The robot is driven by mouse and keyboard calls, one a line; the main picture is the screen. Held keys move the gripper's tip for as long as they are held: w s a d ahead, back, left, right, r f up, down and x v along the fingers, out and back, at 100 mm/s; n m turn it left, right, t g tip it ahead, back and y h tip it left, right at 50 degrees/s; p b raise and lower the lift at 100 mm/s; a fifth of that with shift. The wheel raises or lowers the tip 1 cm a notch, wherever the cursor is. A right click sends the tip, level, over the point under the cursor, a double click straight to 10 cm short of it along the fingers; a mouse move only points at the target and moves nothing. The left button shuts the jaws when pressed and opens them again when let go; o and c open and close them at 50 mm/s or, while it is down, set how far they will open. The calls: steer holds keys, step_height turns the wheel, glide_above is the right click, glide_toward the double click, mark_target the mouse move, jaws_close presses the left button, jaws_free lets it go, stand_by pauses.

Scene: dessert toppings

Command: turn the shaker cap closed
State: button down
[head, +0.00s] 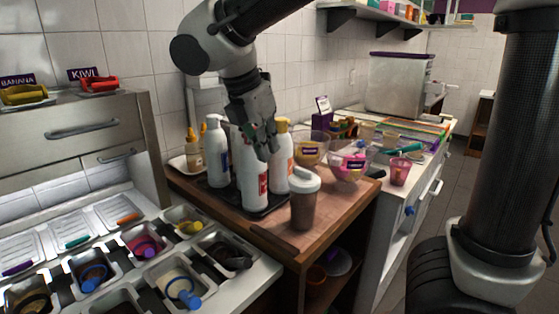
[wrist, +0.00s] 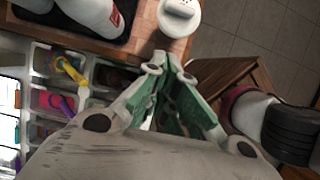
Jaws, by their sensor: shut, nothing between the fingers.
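The shaker (head: 304,205) stands upright at the front edge of the wooden counter, with a dark brown body and a white cap (head: 304,180). In the wrist view the white cap (wrist: 179,16) shows from above at the top edge, beyond the fingertips. I cannot tell how far the cap is turned. My gripper (head: 266,146) is shut and empty, in front of the white bottles and up and left of the shaker in the head view. The wrist view shows its green-padded fingers (wrist: 168,72) apart from the cap.
Several white pump bottles (head: 216,152) stand on a black tray (head: 283,205) close left of the shaker. Bowls (head: 348,165) and a pink cup (head: 399,172) are behind right. Topping bins (head: 145,242) with scoops lie at the left. The counter right of the shaker is fairly clear.

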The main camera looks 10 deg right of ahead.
mark_target(292, 180)
steer(key=w+d+f, duration=0.1)
steer(key=f, duration=0.2)
steer(key=w+d+f, duration=0.1)
steer(key=d+f, duration=0.1)
steer(key=w+d+f, duration=0.1)
steer(key=d+f, duration=0.1)
steer(key=f, duration=0.1)
steer(key=shift+w+d+f, duration=0.1)
steer(key=shift+w+f, duration=0.25)
steer(key=shift+w+d, duration=0.3)
steer(key=shift+d, duration=0.15)
